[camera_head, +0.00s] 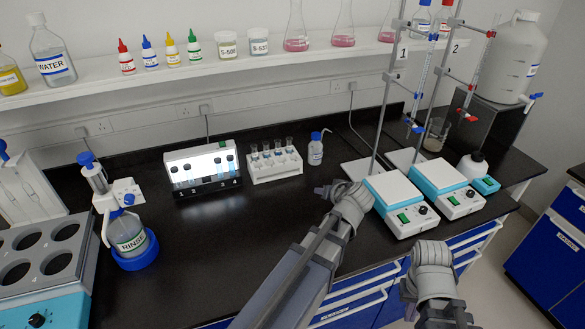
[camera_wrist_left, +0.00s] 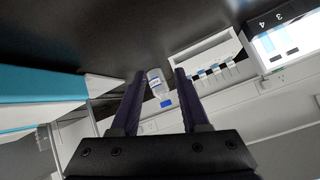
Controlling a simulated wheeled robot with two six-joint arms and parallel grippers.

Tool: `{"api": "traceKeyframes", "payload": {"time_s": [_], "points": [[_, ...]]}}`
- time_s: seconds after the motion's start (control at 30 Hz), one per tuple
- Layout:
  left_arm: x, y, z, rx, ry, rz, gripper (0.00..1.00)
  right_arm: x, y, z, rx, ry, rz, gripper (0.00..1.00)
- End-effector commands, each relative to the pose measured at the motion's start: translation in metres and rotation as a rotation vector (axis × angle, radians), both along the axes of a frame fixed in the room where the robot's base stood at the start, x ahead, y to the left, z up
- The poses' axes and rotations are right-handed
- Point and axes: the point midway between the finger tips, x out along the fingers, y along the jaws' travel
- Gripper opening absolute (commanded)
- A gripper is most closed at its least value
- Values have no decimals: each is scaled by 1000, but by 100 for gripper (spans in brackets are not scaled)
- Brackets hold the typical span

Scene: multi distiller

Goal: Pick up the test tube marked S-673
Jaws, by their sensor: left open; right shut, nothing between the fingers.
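Several test tubes (camera_head: 278,149) stand upright in a white rack (camera_head: 276,172) at the back middle of the bench. Their markings are too small to read, so I cannot tell which is S-673. In the left wrist view the tubes (camera_wrist_left: 216,71) and rack (camera_wrist_left: 204,53) are to the right of the fingers, apart from them. My left gripper (camera_wrist_left: 160,73) is open and empty; in the head view its arm reaches over the bench, near the left hotplate. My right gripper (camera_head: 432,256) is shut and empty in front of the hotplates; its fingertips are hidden.
A small blue-capped bottle (camera_head: 315,150) stands right of the rack. A lit box (camera_head: 202,168) stands left. Two hotplate stirrers (camera_head: 401,205) (camera_head: 447,190) with burette stands are on the right. A rinse bottle (camera_head: 128,232) stands left. The middle bench is clear.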

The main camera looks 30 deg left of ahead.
Motion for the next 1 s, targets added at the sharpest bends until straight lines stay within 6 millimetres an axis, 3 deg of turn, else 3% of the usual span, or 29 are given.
{"api": "traceKeyframes", "payload": {"time_s": [0.03, 0.1, 0.2, 0.33, 0.53, 0.83, 1.0], "points": [[25, 34, -19, 40, -120, 47, 45, 0, 0, -39, 0, 0, 0, 0], [50, 73, -14, 88, -287, 77, 45, 0, 0, -63, 0, 0, 0, 0], [77, 118, -7, 137, -482, 74, 45, 0, 0, -93, 0, 0, 0, 0], [99, 156, -4, 168, -642, 22, 45, 0, 0, -122, 0, 0, 0, 0], [113, 180, -6, 166, -733, -47, 45, 0, 0, -141, 0, 0, 0, 0], [118, 186, -4, 161, -750, -68, 45, 0, 0, -143, 0, 0, 0, 0], [132, 195, -4, 161, -750, -68, 45, 0, 0, -142, 0, 0, 0, 0]]}}
